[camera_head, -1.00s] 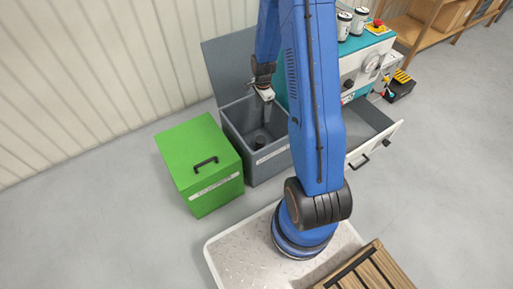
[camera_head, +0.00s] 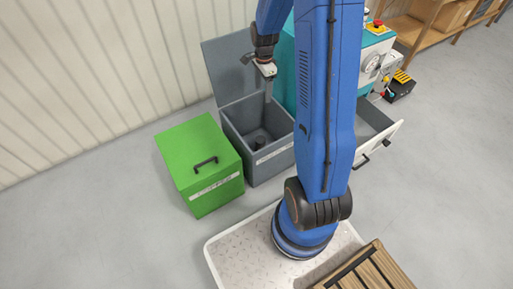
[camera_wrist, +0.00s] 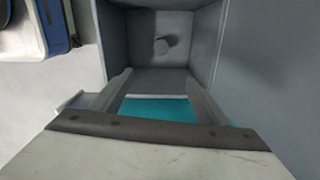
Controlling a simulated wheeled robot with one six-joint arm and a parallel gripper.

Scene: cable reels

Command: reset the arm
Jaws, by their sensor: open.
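My gripper (camera_head: 268,98) hangs from my blue arm over the open grey bin (camera_head: 262,166), with its fingers pointing down. In the wrist view the fingers (camera_wrist: 160,82) are spread apart and no held object shows between them. The bin also shows below them there (camera_wrist: 115,45). A small dark grey cylinder (camera_head: 259,143) lies on the bin's floor, and it shows in the wrist view (camera_wrist: 164,45), apart from the fingers.
The bin's grey lid (camera_head: 225,65) stands open behind it. A closed green box (camera_head: 200,165) stands to its left. A teal and white machine (camera_head: 374,65) with a pulled-out drawer (camera_head: 378,130) is at the right. A wooden shelf (camera_head: 435,20) stands farther back.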

